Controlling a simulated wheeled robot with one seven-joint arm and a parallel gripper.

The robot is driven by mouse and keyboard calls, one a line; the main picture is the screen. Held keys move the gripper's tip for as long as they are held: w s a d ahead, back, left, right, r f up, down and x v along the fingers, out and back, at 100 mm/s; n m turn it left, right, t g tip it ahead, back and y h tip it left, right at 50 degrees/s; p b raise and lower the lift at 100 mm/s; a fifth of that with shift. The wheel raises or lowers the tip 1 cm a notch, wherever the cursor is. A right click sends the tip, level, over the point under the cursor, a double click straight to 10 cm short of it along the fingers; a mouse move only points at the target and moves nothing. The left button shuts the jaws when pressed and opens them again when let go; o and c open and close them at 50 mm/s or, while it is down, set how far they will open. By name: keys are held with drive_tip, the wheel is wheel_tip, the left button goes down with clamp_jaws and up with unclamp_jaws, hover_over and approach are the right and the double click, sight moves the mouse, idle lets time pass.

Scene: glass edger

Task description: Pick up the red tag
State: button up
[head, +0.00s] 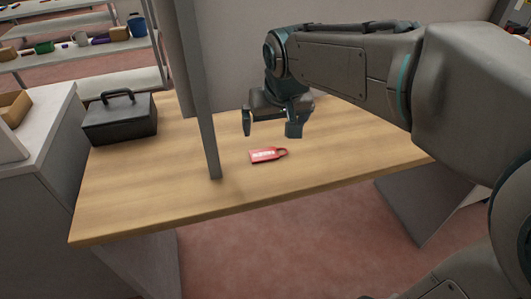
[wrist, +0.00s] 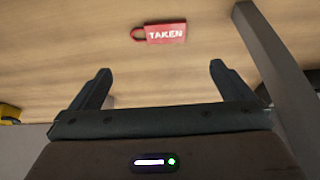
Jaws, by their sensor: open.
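The red tag (head: 264,155) lies flat on the wooden table, with a loop at its right end in the head view. In the wrist view the red tag (wrist: 165,33) reads "TAKEN", and its loop points left. My gripper (head: 270,130) is open and empty above the table, a little behind the tag in the head view. In the wrist view the fingertips of my gripper (wrist: 160,68) are spread wide, and the tag lies beyond them, between their lines. Nothing touches the tag, and nothing hides it.
A grey post (head: 203,110) stands on the table left of the tag; it also shows at the right in the wrist view (wrist: 272,60). A black toolbox (head: 120,117) sits at the table's left end. The wooden table (head: 130,195) is clear around the tag.

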approach(270, 155)
drive_tip(key=shift+w+a+f, duration=0.2)
drive_tip(key=shift+w+f, duration=0.25)
drive_tip(key=shift+w+a+f, duration=0.15)
drive_tip(key=shift+w+f, duration=0.25)
drive_tip(key=shift+f, duration=0.05)
drive_tip(key=x, duration=0.5)
drive_tip(key=shift+s+d+f+b, duration=0.2)
drive_tip(key=shift+s+b, duration=0.1)
drive_tip(key=c, duration=0.7)
drive_tip(key=shift+s+r, duration=0.1)
drive_tip(key=shift+r, duration=0.75)
drive_tip(key=s+d, duration=0.1)
drive_tip(key=s, duration=0.4)
drive_tip(key=s+d, duration=0.1)
drive_tip(key=s, duration=0.5)
drive_tip(key=s+d+b, duration=0.1)
drive_tip(key=s+d, duration=0.1)
drive_tip(key=s, duration=0.4)
drive_tip(key=shift+s+d+f, duration=0.1)
drive_tip(key=shift+s, duration=0.05)
